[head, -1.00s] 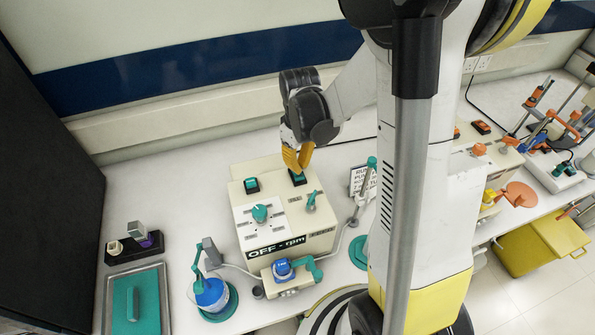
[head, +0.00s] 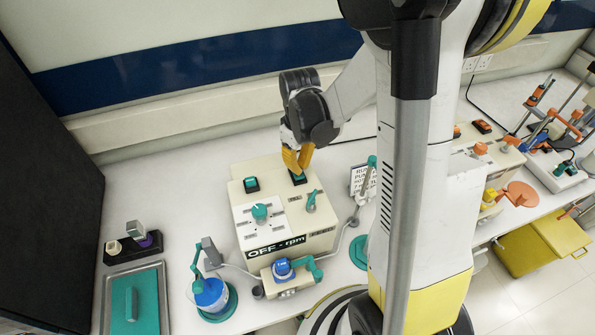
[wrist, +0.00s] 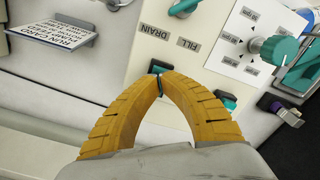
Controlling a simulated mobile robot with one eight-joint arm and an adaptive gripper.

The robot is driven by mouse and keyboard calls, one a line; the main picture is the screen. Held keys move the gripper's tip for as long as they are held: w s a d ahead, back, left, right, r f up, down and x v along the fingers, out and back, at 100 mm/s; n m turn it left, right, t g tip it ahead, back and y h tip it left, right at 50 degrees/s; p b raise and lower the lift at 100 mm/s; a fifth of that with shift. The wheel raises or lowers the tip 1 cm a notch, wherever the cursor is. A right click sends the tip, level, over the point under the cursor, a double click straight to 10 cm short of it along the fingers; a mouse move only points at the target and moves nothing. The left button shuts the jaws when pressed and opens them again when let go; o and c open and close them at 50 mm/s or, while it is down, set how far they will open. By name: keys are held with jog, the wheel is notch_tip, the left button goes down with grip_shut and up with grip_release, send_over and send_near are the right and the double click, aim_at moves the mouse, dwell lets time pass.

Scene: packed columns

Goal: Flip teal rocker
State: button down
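A cream control box (head: 240,170) stands on the bench, with a display reading "OFF - rpm" on its front. One teal rocker in a black frame (head: 298,178) is at the box's upper right, right under my gripper (head: 298,168). A second teal rocker (head: 251,185) is at the upper left, clear of the gripper; it also shows in the wrist view (wrist: 226,102). My gripper's yellow fingers (wrist: 160,76) are closed together with nothing seen between them. Their tips are at the right rocker and mostly hide it; whether they touch it, and its tilt, I cannot tell.
The box also carries a teal knob (head: 260,212) and a teal lever (head: 311,202). A blue valve (head: 283,268) sits at its front. A blue flask (head: 209,295) and a tray (head: 160,280) are at left. A sign (head: 362,181) stands at right. The wall runs behind.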

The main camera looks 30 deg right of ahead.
jog(key=shift+f+b, duration=1.25)
jog(key=shift+f, duration=0.15)
dwell(0.4)
jog(key=shift+r, duration=0.1)
jog(key=shift+r+p, duration=2.5)
jog(key=shift+r, duration=1)
jog(key=shift+f, duration=0.1)
